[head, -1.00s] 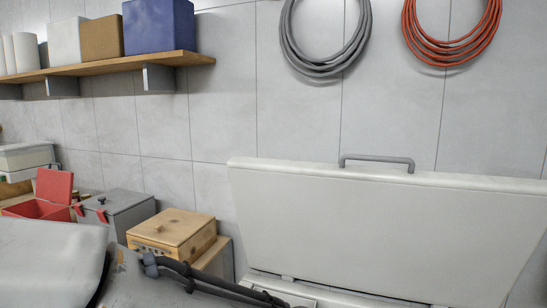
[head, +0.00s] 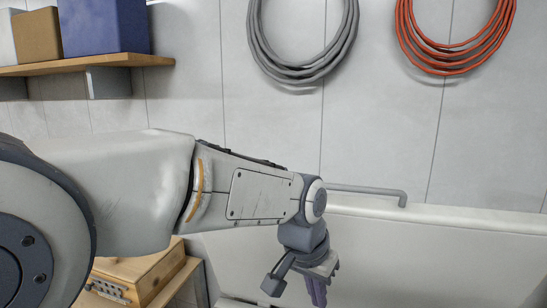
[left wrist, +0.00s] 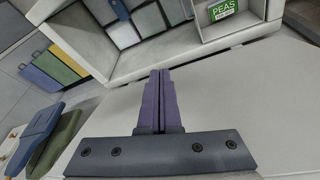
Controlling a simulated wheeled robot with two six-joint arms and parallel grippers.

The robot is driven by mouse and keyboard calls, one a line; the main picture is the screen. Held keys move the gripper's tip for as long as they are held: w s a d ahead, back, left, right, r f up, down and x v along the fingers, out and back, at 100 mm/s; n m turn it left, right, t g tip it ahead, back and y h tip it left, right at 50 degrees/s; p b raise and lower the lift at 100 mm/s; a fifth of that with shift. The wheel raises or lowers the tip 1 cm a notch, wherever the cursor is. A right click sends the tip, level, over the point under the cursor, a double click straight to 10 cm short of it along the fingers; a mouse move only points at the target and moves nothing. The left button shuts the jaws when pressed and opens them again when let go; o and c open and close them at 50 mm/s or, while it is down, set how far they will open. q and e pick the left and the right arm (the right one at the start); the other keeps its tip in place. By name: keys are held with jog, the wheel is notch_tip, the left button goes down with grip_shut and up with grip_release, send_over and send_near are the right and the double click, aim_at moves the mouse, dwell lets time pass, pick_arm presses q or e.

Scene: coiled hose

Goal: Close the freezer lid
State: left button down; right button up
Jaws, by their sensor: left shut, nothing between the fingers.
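The freezer lid (head: 450,248) is a broad white panel standing open and tilted up near the wall in the head view. A grey bar handle (head: 385,191) sits on its top edge; my left arm hides the handle's left end. My left gripper (head: 318,296) points down in front of the lid's left part, shut and empty. In the left wrist view its purple fingers (left wrist: 161,76) are together, and the open freezer (left wrist: 130,65) shows beyond them with packages inside. Whether the fingers touch the lid, I cannot tell. My right gripper is out of view.
A grey hose coil (head: 303,70) and an orange coil (head: 450,58) hang on the wall above. A shelf (head: 120,60) with boxes is at upper left. A wooden box (head: 140,275) stands left of the freezer, partly behind my arm.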

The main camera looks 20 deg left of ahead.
pick_arm(q)
jog(key=w+a+r+n+t+y+p, duration=0.15)
jog(key=w+a+r+p, duration=0.25)
jog(key=w+a+r, duration=0.55)
jog(key=w+a+r+n+t+p, duration=0.35)
jog(key=w+a+r, duration=0.35)
jog(key=w+r, duration=0.45)
jog(key=shift+m+g, duration=0.4)
jog(key=f+p, duration=0.1)
jog(key=f, duration=0.1)
jog(key=w+f+p, duration=0.1)
jog(key=f+p, duration=0.1)
jog(key=f, duration=0.1)
jog(key=w+f+p, duration=0.1)
jog(key=f+p, duration=0.1)
jog(key=f, duration=0.1)
jog(key=shift+w, duration=0.2)
jog(key=shift+s+f, duration=0.3)
jog(key=shift+s, duration=0.4)
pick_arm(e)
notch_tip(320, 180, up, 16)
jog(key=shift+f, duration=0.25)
